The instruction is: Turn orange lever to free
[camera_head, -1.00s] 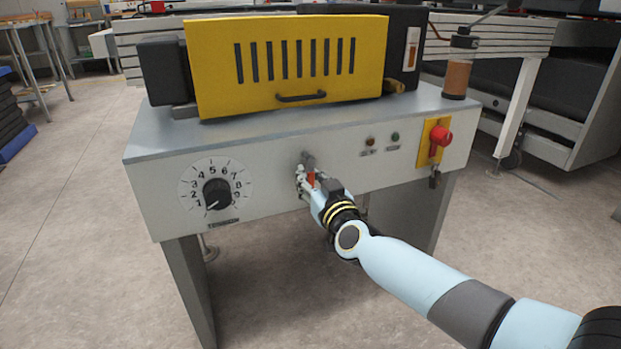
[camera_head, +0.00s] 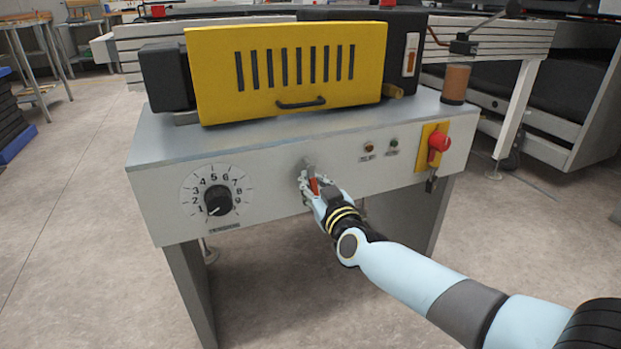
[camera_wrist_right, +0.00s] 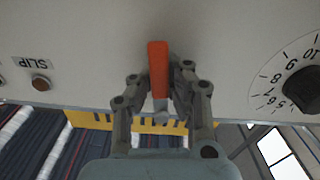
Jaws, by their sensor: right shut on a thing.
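The orange lever (camera_head: 314,185) is on the front panel of the roller coater (camera_head: 270,202), right of the numbered dial. My right gripper (camera_head: 309,189) is at the panel with its fingers around the lever and shut on it. In the right wrist view, the orange lever (camera_wrist_right: 158,70) stands between the two fingers of my right gripper (camera_wrist_right: 160,83). A grey piece shows beside the lever's top in the head view. The fingers partly hide the lever's mount, and I see no "free" label. My left gripper is not in view.
A black tension dial (camera_head: 218,200) is left of the lever. Two small indicator lamps and a red knob (camera_head: 438,142) on a yellow plate are to the right. A yellow guard (camera_head: 290,70) with a handle sits on top. Open floor lies in front.

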